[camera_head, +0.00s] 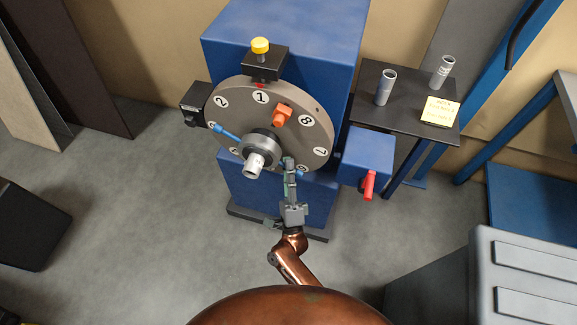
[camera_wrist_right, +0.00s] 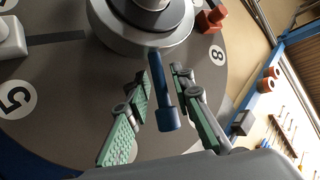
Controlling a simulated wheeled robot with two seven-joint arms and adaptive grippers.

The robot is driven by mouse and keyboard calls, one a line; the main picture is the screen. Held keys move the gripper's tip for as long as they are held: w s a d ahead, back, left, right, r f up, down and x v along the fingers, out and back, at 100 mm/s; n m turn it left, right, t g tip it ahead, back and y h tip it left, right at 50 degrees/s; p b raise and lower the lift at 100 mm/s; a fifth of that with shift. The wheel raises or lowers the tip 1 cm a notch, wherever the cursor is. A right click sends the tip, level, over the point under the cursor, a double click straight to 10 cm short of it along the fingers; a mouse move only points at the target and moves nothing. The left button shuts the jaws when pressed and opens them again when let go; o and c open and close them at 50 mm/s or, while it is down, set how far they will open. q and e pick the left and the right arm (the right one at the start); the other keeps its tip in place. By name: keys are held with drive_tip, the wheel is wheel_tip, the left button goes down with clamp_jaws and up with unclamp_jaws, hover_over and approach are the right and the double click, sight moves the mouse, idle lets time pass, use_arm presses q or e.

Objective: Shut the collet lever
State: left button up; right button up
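The grey round dial plate (camera_head: 308,103) with numbered white discs faces me on the blue machine. A ringed collet hub (camera_head: 258,143) with a pale tube end (camera_head: 254,166) sits at its centre. A blue lever (camera_head: 229,135) sticks out to the hub's left. In the right wrist view a blue lever (camera_wrist_right: 166,100) with a thick end reaches from the hub (camera_wrist_right: 150,25). My right gripper (camera_head: 289,164) is at the dial's lower part, right of the tube end. In the wrist view its green-padded fingers (camera_wrist_right: 162,77) stand apart on either side of the lever. My left gripper is not in view.
An orange block (camera_head: 282,116) is on the dial. A blue box (camera_head: 367,154) with a red handle (camera_head: 369,185) stands right of it. A dark side table (camera_head: 409,118) holds two tubes and a yellow note. A grey cabinet (camera_head: 520,245) is at lower right.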

drive_tip(key=shift+o, duration=0.3)
drive_tip(key=v, duration=1.2)
